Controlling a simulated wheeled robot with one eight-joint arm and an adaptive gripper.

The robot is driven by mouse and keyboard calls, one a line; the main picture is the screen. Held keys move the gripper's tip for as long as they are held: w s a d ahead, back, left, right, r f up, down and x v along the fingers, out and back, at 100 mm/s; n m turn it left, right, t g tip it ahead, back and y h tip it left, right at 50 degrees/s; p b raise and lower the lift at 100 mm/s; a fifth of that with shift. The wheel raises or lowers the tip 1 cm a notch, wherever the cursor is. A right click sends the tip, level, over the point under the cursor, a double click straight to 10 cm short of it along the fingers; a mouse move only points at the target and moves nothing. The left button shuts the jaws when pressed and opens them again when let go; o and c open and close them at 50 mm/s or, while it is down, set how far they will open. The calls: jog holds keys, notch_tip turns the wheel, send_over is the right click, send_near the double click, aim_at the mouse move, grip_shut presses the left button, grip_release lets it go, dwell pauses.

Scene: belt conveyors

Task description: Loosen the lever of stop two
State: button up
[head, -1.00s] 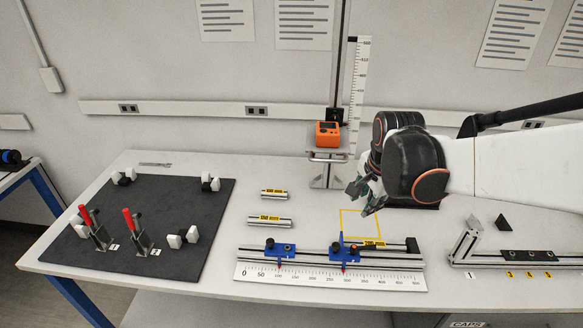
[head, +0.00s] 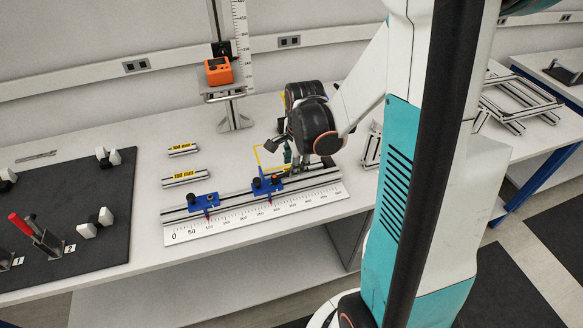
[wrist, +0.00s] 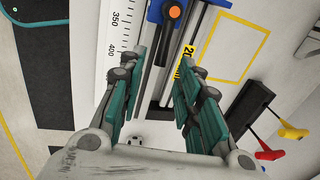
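Two blue stops sit on a metal rail (head: 232,205) with a white ruler along its front. The left stop (head: 203,201) is near the low numbers; the right stop (head: 266,185) is near the middle, with a blue upright part and dark knobs. I cannot read which is stop two. In the wrist view one blue stop (wrist: 155,12) shows at the top edge, with an orange-faced knob (wrist: 174,12) on it. My gripper (head: 279,150) hangs above the rail near the right stop. In the wrist view it (wrist: 163,60) is open and empty, its fingers straddling the rail, apart from the stop.
Two labelled metal bars (head: 185,178) lie behind the rail. An orange gauge (head: 218,71) stands on a column at the back. A dark mat (head: 100,230) with toggle clamps is at the left. Red and yellow handles (wrist: 265,153) stick out at the right in the wrist view.

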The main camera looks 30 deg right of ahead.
aim_at(284, 176)
jog(key=shift+w+f+b, duration=0.15)
jog(key=shift+f, duration=0.6)
jog(key=shift+w+f+b, duration=0.15)
jog(key=shift+f, duration=0.6)
grip_shut()
